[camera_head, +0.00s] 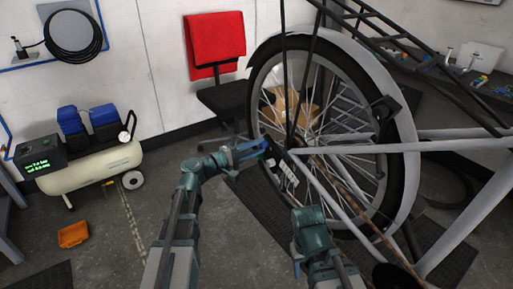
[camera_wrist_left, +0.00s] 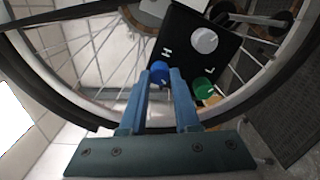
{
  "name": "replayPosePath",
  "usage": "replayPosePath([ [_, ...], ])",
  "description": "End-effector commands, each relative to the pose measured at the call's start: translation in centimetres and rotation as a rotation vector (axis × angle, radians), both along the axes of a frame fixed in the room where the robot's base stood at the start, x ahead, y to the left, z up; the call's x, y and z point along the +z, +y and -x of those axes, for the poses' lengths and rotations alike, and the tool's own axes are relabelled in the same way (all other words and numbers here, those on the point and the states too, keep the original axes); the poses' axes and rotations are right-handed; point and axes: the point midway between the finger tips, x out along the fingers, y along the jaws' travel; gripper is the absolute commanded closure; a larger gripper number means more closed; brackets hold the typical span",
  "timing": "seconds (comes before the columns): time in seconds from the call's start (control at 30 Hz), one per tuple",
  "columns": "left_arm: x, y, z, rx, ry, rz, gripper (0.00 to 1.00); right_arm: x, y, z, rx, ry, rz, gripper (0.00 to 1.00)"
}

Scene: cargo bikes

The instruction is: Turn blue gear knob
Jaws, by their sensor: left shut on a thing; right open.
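The blue knob (camera_wrist_left: 159,72) sits on a black control panel (camera_wrist_left: 190,62) marked H and L. My left gripper (camera_wrist_left: 160,80) is shut on the blue knob, with one finger on each side of it. In the head view my left gripper (camera_head: 262,148) reaches the upper left end of the panel (camera_head: 284,174), beside the bike wheel. The blue knob is mostly hidden by the fingers there. My right gripper (camera_head: 297,264) is low in the head view, away from the panel, and its fingers are mostly hidden by the arm.
The spoked wheel (camera_head: 262,95) and grey frame (camera_head: 350,205) stand close by.

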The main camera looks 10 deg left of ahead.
Motion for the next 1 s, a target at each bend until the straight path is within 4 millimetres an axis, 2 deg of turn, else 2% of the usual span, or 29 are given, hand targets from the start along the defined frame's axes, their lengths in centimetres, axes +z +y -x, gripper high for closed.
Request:
replayPosePath([
  [0.33, -0.1, 0.0, 0.1, -0.001, 0.0, -0.004, 1.0, 0.0, 0.0, 0.0, 0.0, 0.0, 0.0, 0.5],
  [0.37, -0.1, 0.0, 0.1, -0.001, 0.0, -0.004, 0.68, 0.0, 0.0, 0.0, 0.0, 0.0, 0.0, 0.5],
  [0.5, -0.1, 0.0, 0.1, -0.001, -0.001, -0.003, 0.42, 0.0, 0.0, 0.0, 0.0, 0.0, 0.0, 0.5],
  [0.53, -0.1, 0.0, 0.1, -0.001, 0.0, -0.003, 0.39, 0.0, 0.0, 0.0, 0.0, 0.0, 0.0, 0.5],
  [0.83, 0.0, 0.1, 0.2, 0.0, -0.001, -0.002, 0.39, 0.0, 0.0, 0.0, 0.0, 0.0, 0.0, 0.5],
  [1.0, 0.0, 1.5, 1.6, 0.003, 0.0, -0.002, 0.39, 0.0, 0.0, 0.0, 0.0, 0.0, 0.0, 0.5],
])
